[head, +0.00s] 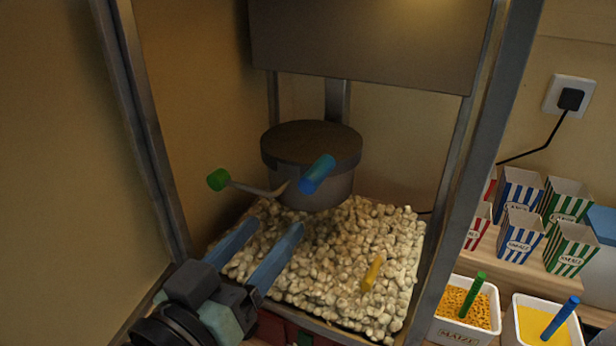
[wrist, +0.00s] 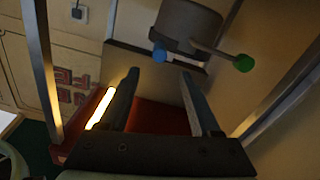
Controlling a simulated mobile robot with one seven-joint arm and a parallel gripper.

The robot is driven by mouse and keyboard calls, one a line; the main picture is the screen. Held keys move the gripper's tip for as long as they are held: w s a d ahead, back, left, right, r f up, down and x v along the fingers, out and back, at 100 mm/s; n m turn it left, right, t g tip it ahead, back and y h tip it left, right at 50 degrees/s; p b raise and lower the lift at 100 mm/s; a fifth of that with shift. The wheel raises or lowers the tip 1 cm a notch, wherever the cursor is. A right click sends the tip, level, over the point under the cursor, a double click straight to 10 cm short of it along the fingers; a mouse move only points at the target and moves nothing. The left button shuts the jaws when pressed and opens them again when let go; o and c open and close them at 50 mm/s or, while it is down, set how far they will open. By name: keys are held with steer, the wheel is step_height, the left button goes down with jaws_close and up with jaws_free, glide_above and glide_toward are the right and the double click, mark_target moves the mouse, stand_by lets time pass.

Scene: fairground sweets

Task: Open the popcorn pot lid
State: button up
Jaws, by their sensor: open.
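The popcorn pot (head: 325,188) hangs in the machine's case, above the popcorn. Its dark round lid (head: 310,143) lies flat on top, closed. A blue handle (head: 318,173) sticks out at the pot's front, and a green knob (head: 218,179) ends a thin rod at its left. My gripper (head: 276,226) is open and empty, below and in front of the pot, its fingers pointing toward it. In the wrist view the pot (wrist: 187,22) is ahead, with the blue handle (wrist: 160,53) just beyond the fingertips and the green knob (wrist: 243,63) to the right.
A popcorn heap (head: 340,250) covers the case floor, with a yellow handle (head: 372,273) sticking out. Metal posts (head: 480,150) frame the case. Striped boxes (head: 520,232) and a maize tub (head: 466,310) stand outside at right. A panel (head: 365,45) hangs above the pot.

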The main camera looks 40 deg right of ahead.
mark_target(307, 187)
steer(key=p+x, duration=0.3)
steer(key=x, duration=0.8)
steer(key=shift+d+r+p, duration=0.15)
steer(key=shift+d+p, duration=0.1)
steer(key=shift+p, duration=0.15)
steer(key=shift+w+d+f, duration=0.2)
steer(key=shift+w+d, duration=0.1)
steer(key=shift+d, duration=0.3)
jaws_close()
